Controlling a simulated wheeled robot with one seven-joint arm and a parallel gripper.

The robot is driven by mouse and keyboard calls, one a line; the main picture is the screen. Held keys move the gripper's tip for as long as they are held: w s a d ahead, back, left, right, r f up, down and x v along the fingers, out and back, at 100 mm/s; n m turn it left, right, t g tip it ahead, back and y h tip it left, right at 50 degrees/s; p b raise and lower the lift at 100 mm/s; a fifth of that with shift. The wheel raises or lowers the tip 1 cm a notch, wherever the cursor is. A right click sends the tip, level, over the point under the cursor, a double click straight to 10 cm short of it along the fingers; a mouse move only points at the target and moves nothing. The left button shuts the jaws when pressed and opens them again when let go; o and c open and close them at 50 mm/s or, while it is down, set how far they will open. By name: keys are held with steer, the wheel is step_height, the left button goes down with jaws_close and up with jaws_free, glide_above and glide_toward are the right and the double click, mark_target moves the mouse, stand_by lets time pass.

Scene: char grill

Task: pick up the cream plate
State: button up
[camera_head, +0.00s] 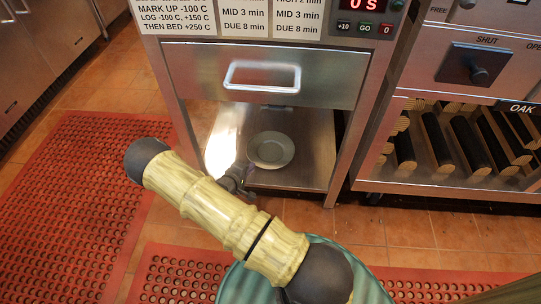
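The cream plate (270,149) looks pale grey-white and lies flat on the low steel shelf (307,160) under a closed drawer.
The steel drawer (262,76) with a white handle (262,77) hangs above the shelf. Cabinet legs flank the opening. An oak log rack (455,145) stands at right. Red perforated mats (75,190) cover parts of the tiled floor.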

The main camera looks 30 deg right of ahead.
mark_target(261, 161)
steer(key=shift+w+d+f, duration=0.1)
steer(key=shift+w+d, duration=0.05)
steer(key=shift+d, duration=0.05)
steer(key=shift+w+d+f+b, duration=0.3)
steer(key=shift+d+f+b, duration=0.15)
steer(key=shift+b, duration=0.25)
steer(key=b+x, duration=0.3)
steer(key=shift+w+f, duration=0.1)
steer(key=shift+f, duration=0.05)
steer(key=shift+w+d, duration=0.2)
steer(key=shift+d, duration=0.1)
jaws_close()
